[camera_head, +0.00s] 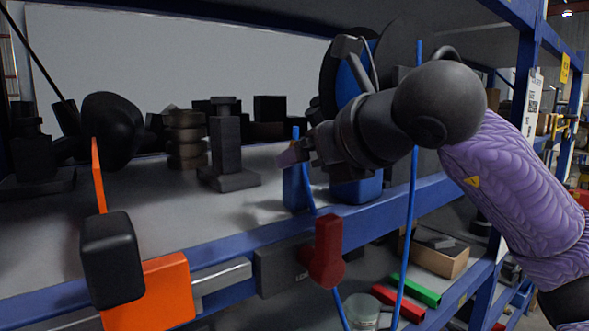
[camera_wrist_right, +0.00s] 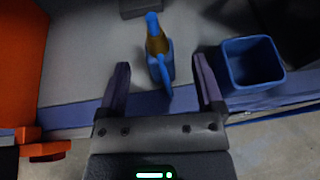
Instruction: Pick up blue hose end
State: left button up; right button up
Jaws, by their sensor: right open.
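My right gripper (camera_head: 291,154) is at the shelf's front edge in the head view. In the right wrist view its two fingers (camera_wrist_right: 160,66) are open and apart, with nothing gripped. The blue hose end (camera_wrist_right: 153,24) lies beyond the fingertips, between their lines, at a small blue holder (camera_wrist_right: 154,68) with a yellowish inside. In the head view the hose end (camera_head: 296,133) shows just beside the gripper, above the blue holder (camera_head: 296,188). The gripper partly hides this area, and I cannot tell contact. My left gripper is not in view.
A square blue cup (camera_wrist_right: 252,64) stands right of the hose in the wrist view. An orange fixture (camera_head: 165,291) with a black block (camera_head: 111,260) is at the front left. A dark block stand (camera_head: 226,145) sits on the shelf. A blue hose (camera_head: 412,180) hangs near my right arm.

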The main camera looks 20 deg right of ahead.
jog(key=x, duration=0.1)
jog(key=p+x, duration=0.1)
jog(key=x, duration=0.1)
jog(key=shift+w+a+r, duration=0.1)
jog(key=shift+w+a, duration=0.05)
jog(key=shift+w, duration=0.4)
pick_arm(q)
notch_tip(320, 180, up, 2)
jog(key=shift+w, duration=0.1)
pick_arm(e)
jog(key=shift+s, duration=0.15)
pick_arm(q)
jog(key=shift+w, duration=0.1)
pick_arm(e)
grip_shut()
